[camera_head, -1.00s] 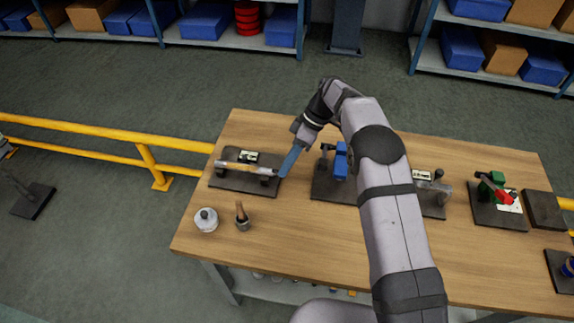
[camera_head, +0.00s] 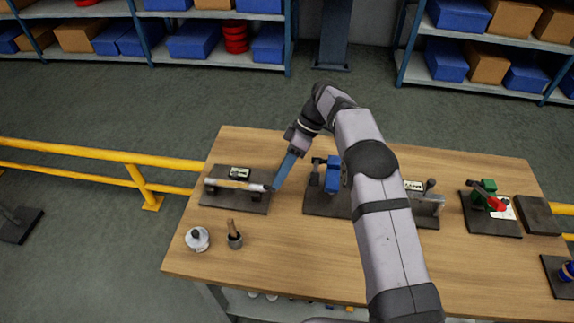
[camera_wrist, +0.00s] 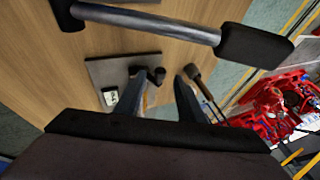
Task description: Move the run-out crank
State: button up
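In the head view a dark plate (camera_head: 250,206) at the left of the bench carries a low silver-and-tan bar (camera_head: 235,184) and a small label. I cannot tell for sure which part is the run-out crank. My gripper (camera_head: 277,186) points down at the bar's right end; contact cannot be told. In the wrist view its two fingers (camera_wrist: 160,80) stand apart, with a small black knob (camera_wrist: 156,74) showing between their tips. A steel rod (camera_wrist: 150,20) with a black grip (camera_wrist: 254,46) crosses the top of that view, close to the camera.
A blue device (camera_head: 332,175) stands on a plate to the right. A white pot (camera_head: 197,239) and a brush in a cup (camera_head: 234,240) stand in front. A green-and-red fixture (camera_head: 488,197) is far right. The bench's front middle (camera_head: 290,260) is clear.

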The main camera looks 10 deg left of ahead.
jog(key=shift+b+v, duration=0.3)
jog(key=shift+v, duration=2.1)
jog(key=s+a+r+n+t+b, duration=0.15)
jog(key=s+r+b, duration=0.4)
jog(key=r, duration=0.65)
jog(key=s+d+f+m+t, duration=0.1)
jog(key=s+f+t, duration=0.15)
jog(key=f, duration=0.75)
jog(key=shift+n+t, duration=0.35)
jog(key=shift+t, duration=0.15)
jog(key=shift+w+a+f+p, duration=0.5)
jog(key=shift+w+f, duration=0.2)
jog(key=shift+f, duration=0.65)
jog(key=shift+w+a+f+p, duration=0.5)
jog(key=shift+w+f, duration=0.2)
jog(key=shift+f, duration=0.65)
jog(key=shift+w+a+f+p, duration=0.4)
jog(key=shift+w+f+p, duration=0.25)
jog(key=shift+f, duration=0.7)
